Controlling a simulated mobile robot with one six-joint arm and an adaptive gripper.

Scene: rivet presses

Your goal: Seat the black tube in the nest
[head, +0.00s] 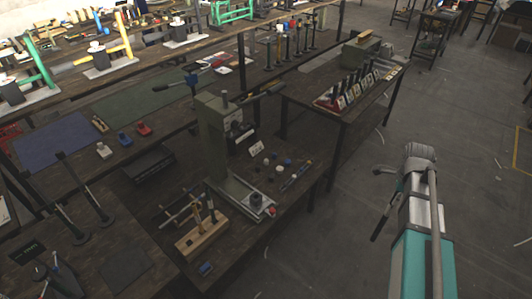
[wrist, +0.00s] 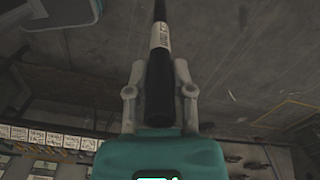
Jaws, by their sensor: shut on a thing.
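My gripper (wrist: 160,92) is shut on the black tube (wrist: 160,72), which lies between the two grey fingers in the wrist view. The tube is dark with a white printed label and extends beyond the fingertips to the top edge. In the head view my arm is at the right, over the floor and apart from the benches; a slim dark piece beside it (head: 381,222) looks like the tube. A grey-green press (head: 213,135) stands on the middle bench. A dark round holder (head: 257,199) on its base plate looks like the nest, its inside too small to make out.
A wooden block with upright tools (head: 201,237) stands in front of the press. A rack of labelled items (head: 360,90) is on the bench behind. Open floor (head: 340,225) lies between my arm and the bench.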

